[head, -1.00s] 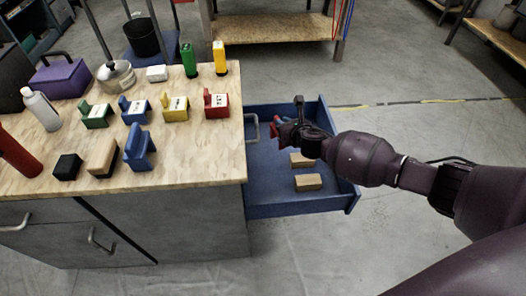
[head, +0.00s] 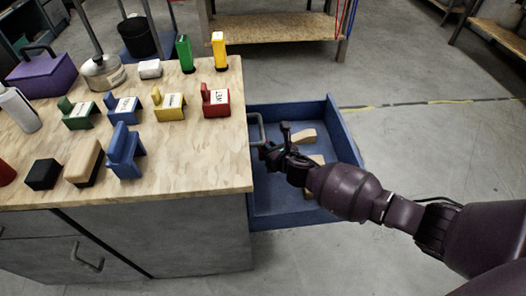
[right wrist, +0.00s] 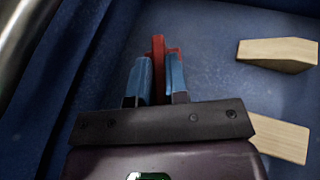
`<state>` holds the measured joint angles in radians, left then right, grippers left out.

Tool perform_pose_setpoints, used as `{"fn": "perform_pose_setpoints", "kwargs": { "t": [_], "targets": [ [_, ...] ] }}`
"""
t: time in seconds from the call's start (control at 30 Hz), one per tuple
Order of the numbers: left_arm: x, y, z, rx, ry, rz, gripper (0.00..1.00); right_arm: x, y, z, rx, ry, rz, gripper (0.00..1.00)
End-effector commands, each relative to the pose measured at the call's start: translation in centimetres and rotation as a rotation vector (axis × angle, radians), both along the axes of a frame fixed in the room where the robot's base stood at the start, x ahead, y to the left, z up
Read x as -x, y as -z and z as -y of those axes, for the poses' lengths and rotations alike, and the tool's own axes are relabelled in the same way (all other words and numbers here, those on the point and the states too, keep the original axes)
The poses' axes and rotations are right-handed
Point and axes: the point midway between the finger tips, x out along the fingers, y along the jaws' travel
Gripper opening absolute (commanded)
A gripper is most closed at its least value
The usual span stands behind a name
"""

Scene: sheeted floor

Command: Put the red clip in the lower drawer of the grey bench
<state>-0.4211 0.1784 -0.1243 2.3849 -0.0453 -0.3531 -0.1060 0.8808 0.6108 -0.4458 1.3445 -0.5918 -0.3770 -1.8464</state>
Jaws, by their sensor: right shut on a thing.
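The red clip (right wrist: 158,58) shows between the two blue fingers of my right gripper (right wrist: 159,80) in the right wrist view. The gripper is shut on it, and the fingers hide its lower part. In the head view my right gripper (head: 268,151) is over the left part of an open blue drawer (head: 345,135), close to the bench side. The clip is barely visible there. I cannot tell whether the clip touches the drawer floor. My left gripper is not in view.
Wooden blocks (head: 303,136) lie in the drawer, to the right of the gripper in the right wrist view (right wrist: 278,52). The bench top holds a red holder (head: 216,101), other coloured holders, a purple box (head: 42,74) and a pot (head: 103,72).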

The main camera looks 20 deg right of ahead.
Motion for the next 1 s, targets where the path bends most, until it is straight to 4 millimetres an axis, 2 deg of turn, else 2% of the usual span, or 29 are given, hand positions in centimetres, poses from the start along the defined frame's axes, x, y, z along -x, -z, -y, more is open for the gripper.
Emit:
{"fn": "perform_pose_setpoints", "kwargs": {
  "t": [0.13, 0.23, 0.5, 0.67, 0.7, 0.83, 0.87, 1.0],
  "targets": [
    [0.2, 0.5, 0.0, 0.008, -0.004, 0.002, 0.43, -0.6, 0.4, -2.6, -0.004, -0.001, -0.004, 0.00],
    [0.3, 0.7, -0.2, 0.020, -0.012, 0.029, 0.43, -0.3, 1.9, -2.4, -0.001, 0.000, -0.011, 0.00],
    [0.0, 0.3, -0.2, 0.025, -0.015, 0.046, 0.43, -0.6, 1.3, -2.4, 0.000, -0.001, -0.001, 0.00],
    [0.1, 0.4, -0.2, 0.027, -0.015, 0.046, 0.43, -0.6, 1.7, -2.4, 0.000, -0.001, -0.003, 0.00],
    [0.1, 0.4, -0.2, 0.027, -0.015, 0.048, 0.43, -0.6, 1.7, -2.3, 0.000, -0.001, -0.003, 0.18],
    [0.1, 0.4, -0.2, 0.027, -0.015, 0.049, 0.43, -0.6, 1.6, -2.3, 0.000, -0.001, -0.002, 0.38],
    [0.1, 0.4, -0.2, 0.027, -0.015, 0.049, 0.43, -0.6, 1.6, -2.3, 0.000, -0.001, -0.002, 0.40],
    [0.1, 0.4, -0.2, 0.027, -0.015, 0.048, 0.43, -0.6, 1.6, -2.3, 0.000, -0.001, -0.002, 0.40]
  ]
}}
